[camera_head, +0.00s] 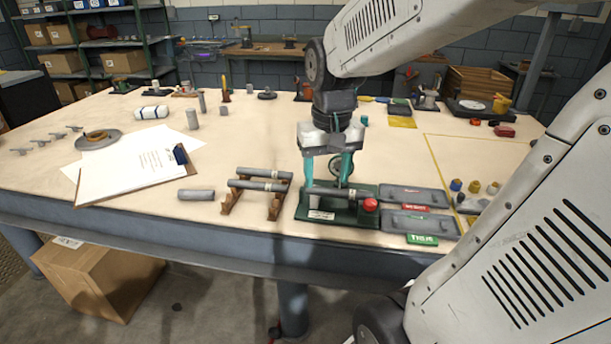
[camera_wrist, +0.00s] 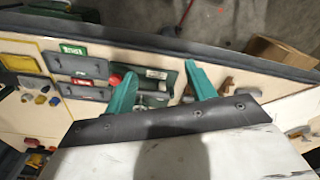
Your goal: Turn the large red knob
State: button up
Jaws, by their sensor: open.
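The red knob (camera_head: 370,204) is a round red piece at the front right end of a dark green fixture (camera_head: 300,212), which carries a grey cylinder (camera_head: 330,193). In the wrist view the knob (camera_wrist: 115,79) shows beside the left finger, partly hidden. My gripper (camera_head: 327,183) is open and points down above the fixture, its two teal fingers spread. The knob lies to the right of both fingers in the head view, not between them. In the wrist view my gripper (camera_wrist: 160,70) has the green fixture (camera_wrist: 172,66) between and beyond its fingers.
Two grey trays, one with a red label (camera_head: 416,208) and one with a green label (camera_head: 422,239), sit right of the fixture. A wooden rack (camera_head: 276,210) with grey cylinders stands left. A clipboard (camera_head: 135,178) lies farther left. The table's front edge is close.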

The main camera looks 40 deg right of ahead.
jog(key=shift+n, duration=0.8)
jog(key=shift+s+a+r, duration=0.25)
jog(key=shift+s+a, duration=0.25)
jog(key=shift+a, duration=0.2)
jog(key=shift+s+a+r, duration=0.2)
jog(key=shift+s+a, duration=0.25)
jog(key=shift+a, duration=0.3)
jog(key=shift+s+a+r, duration=0.25)
jog(key=shift+s+a, duration=0.25)
jog(key=shift+a, duration=0.2)
